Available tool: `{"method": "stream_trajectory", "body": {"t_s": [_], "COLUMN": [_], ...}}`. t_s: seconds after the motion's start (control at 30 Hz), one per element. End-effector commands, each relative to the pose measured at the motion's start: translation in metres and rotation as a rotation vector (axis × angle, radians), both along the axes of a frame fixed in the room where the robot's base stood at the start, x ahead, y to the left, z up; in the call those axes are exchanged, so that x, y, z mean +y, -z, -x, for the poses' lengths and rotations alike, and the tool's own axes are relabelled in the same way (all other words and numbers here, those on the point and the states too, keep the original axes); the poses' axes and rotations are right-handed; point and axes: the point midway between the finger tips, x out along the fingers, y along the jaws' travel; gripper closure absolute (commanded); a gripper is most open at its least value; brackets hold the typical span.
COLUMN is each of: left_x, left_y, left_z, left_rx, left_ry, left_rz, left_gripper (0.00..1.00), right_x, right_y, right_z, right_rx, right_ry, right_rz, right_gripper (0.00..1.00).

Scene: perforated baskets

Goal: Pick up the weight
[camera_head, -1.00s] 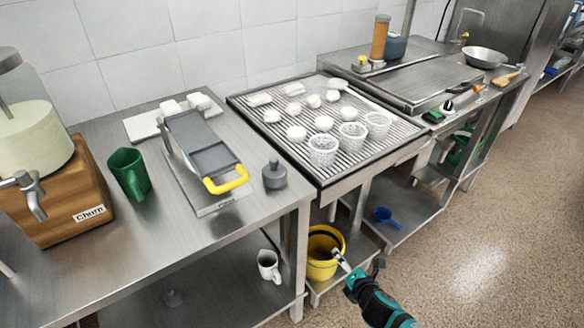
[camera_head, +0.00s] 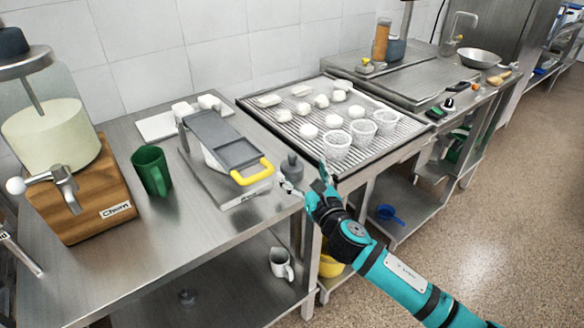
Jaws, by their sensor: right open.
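The weight (camera_head: 291,168) is a small dark grey cylinder with a knob on top. It stands upright on the steel table near its right edge, just right of the yellow-handled slicer. My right gripper (camera_head: 305,181) is open, with its fingers spread at the front right of the weight. One fingertip overlaps the lower front of the weight in the picture; I cannot tell if it touches. A pale metal part at the far left edge may be my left gripper (camera_head: 8,238); its jaws cannot be made out.
The slicer (camera_head: 228,150) stands close left of the weight. A green mug (camera_head: 151,171) and a wooden-based churn dispenser (camera_head: 90,205) are farther left. A grate (camera_head: 381,144) with white baskets and dough pieces adjoins on the right. A white mug (camera_head: 281,263) is on the lower shelf.

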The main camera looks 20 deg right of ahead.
Motion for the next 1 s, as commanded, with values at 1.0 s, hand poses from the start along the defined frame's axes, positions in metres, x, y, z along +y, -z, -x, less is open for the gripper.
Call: {"method": "stream_trajectory", "body": {"t_s": [1.0], "left_x": [0.005], "left_y": [-0.001], "left_z": [0.004], "left_rx": [0.007], "left_ry": [-0.003], "left_rz": [-0.006], "left_gripper": [0.6], "right_x": [0.008], "right_y": [0.003], "right_z": [-0.068], "right_rx": [0.002], "right_ry": [0.0], "right_rz": [-0.001], "right_gripper": [0.3]}}
